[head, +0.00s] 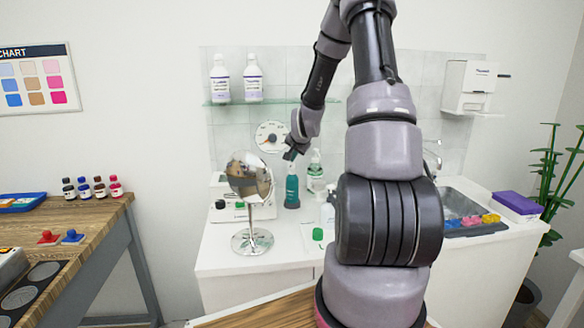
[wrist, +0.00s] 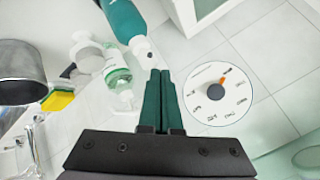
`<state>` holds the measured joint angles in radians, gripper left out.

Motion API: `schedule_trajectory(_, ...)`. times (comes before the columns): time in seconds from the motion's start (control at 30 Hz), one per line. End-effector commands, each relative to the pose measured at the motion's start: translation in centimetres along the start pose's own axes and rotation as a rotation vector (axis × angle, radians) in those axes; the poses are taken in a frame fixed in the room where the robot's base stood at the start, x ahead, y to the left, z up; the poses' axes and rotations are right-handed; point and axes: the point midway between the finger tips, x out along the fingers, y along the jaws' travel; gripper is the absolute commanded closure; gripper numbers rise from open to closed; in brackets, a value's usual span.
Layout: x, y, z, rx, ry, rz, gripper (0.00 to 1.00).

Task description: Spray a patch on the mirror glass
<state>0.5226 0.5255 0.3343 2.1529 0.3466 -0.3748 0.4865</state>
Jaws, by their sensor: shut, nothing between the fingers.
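The round mirror (head: 250,178) stands upright on a chrome stand at the left part of the white counter. A teal bottle (head: 292,190) stands just right of it. My gripper (head: 291,154) is above the teal bottle, close to its top; I cannot tell whether they touch. In the wrist view my fingers (wrist: 160,100) are together with nothing between them. The teal bottle (wrist: 122,18) shows there at the top, its white top end near the fingertips. The mirror glass is not clearly seen in the wrist view.
A pump bottle with a green label (head: 315,172) stands right of the teal bottle. A wall dial (head: 270,137) is behind my gripper. A glass shelf (head: 270,101) holds two white bottles above. The sink (head: 458,202) is at right. My arm hides part of the counter.

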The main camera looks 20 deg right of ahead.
Motion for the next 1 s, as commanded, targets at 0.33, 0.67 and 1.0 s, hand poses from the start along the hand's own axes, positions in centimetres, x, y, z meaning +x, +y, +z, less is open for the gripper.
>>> schedule_trajectory(0.33,0.31,0.24,0.24,0.0,-0.001,0.0,1.0)
schedule_trajectory(0.67,0.57,0.44,0.47,0.001,-0.001,0.001,1.0)
schedule_trajectory(1.0,0.15,0.11,0.11,0.0,0.0,0.0,1.0)
